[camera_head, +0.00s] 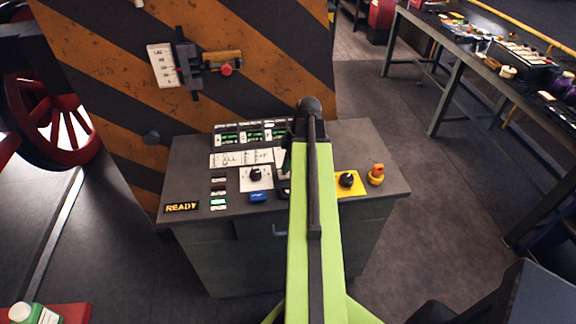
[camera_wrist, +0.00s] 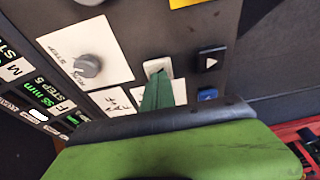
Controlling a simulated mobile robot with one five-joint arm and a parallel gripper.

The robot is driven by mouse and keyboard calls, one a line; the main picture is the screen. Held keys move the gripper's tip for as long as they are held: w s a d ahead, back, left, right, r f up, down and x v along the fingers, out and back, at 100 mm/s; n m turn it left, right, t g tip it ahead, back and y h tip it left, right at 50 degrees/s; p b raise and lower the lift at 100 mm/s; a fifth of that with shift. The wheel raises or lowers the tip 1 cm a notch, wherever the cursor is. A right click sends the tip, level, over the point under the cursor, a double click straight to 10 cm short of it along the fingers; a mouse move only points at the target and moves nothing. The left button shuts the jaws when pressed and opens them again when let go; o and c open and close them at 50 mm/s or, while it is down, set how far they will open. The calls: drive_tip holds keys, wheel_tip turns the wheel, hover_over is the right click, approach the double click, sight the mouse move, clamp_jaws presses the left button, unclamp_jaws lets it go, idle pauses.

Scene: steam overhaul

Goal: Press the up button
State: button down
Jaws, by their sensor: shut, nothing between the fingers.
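In the wrist view, the control panel appears turned on its side. A white square button (camera_wrist: 153,66) lies right at the tip of my gripper (camera_wrist: 158,82), which is shut and empty and partly covers it. I cannot tell whether the tip touches it. Beside it is a black button (camera_wrist: 211,62) with a white arrow that points right in this picture. The white button's marking is mostly hidden.
A knob on a white plate (camera_wrist: 85,62) and a blue item (camera_wrist: 207,95) are close by. In the head view, a black knob on a yellow plate (camera_head: 350,190) and an orange-yellow control (camera_head: 376,174) stand right of my arm. A workbench (camera_head: 455,60) is at the right.

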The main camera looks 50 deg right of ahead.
drive_tip(key=shift+f, duration=0.4)
